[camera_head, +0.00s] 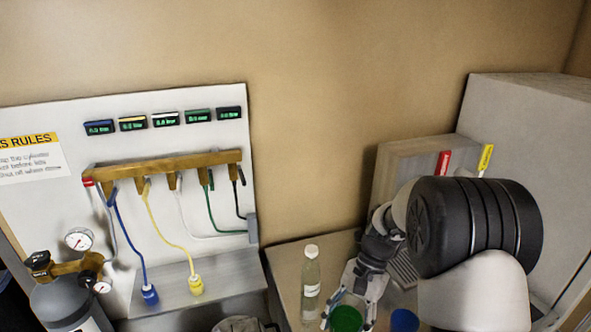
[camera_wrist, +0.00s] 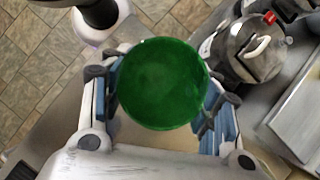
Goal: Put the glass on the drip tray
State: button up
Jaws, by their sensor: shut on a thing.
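My gripper (camera_head: 350,305) is low in the head view, right of the clear bottle. Its fingers are on either side of a round green-topped thing (camera_head: 346,319), which I take to be the glass. In the wrist view my gripper (camera_wrist: 162,95) is shut on this green glass (camera_wrist: 163,84), seen end-on, with one finger at its left and one at its right. The lower part of the glass is hidden. A grey slatted piece (camera_head: 404,269), possibly the drip tray, shows partly behind my gripper and arm.
A clear bottle (camera_head: 310,285) stands close left of my gripper on the counter (camera_head: 286,262). A blue round thing (camera_head: 404,321) is at the right, partly cut off. A steel vessel (camera_wrist: 247,52) is at right in the wrist view. A gas panel (camera_head: 180,205) stands left.

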aim_at(356, 327)
jog(key=f+n+h, duration=0.1)
jog(key=n, duration=0.1)
jog(key=d+f+n+g+h+b, duration=0.1)
jog(key=n, duration=0.1)
jog(key=d+f+n+h, duration=0.1)
jog(key=n, duration=0.2)
jog(key=shift+s+d+f, duration=0.1)
jog(key=shift+s+f, duration=0.1)
jog(key=shift+d+f+n+h, duration=0.2)
jog(key=shift+d+n+h, duration=0.15)
jog(key=shift+n+h, duration=0.25)
